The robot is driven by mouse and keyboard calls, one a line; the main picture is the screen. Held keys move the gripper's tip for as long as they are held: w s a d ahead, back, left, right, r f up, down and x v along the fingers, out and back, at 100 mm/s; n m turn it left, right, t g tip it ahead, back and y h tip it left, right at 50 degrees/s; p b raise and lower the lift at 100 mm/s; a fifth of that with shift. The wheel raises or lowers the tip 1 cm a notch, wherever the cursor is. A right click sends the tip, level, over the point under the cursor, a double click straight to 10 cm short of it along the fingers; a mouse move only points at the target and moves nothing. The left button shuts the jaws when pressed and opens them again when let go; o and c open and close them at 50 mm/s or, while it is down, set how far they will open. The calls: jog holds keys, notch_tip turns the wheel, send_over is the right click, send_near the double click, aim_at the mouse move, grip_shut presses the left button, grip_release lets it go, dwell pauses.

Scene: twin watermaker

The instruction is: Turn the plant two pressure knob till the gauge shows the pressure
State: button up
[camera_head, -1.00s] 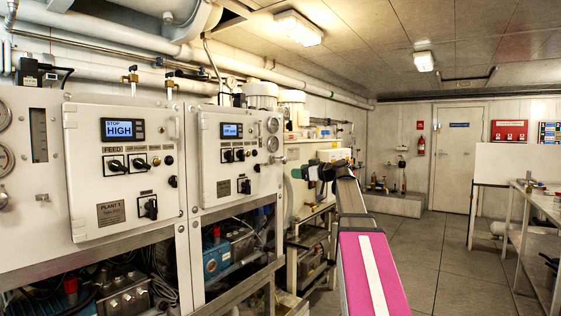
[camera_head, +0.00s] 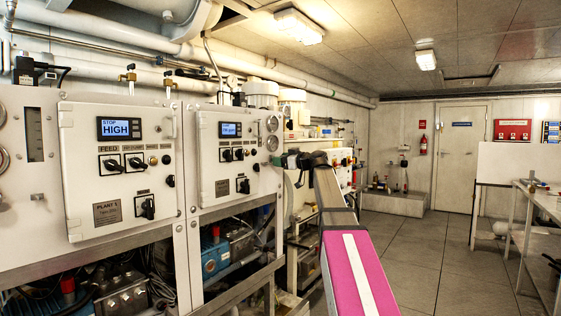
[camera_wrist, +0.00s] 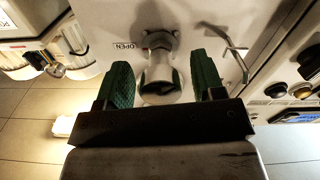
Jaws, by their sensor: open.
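The plant two panel (camera_head: 225,170) stands left of centre in the head view, with two small round gauges (camera_head: 272,143) at its right edge. The gauges are too small to read. My gripper (camera_head: 286,161) is close to the panel, just below these gauges. In the wrist view a pale metal knob (camera_wrist: 160,82) sticks out from the white panel face, with an "OPEN" label (camera_wrist: 124,46) beside it. My gripper (camera_wrist: 162,72) is open, with one green finger on each side of the knob. Gaps show between fingers and knob.
The plant one panel (camera_head: 118,170) with a "STOP HIGH" display stands further left. Pipes and pumps fill the frame below the panels. A bent metal handle (camera_wrist: 238,60) is right of the knob in the wrist view. The floor (camera_head: 410,260) to the right is clear.

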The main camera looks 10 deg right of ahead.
jog(key=shift+w+a, duration=0.15)
jog(key=shift+a, duration=0.1)
jog(key=c, duration=0.9)
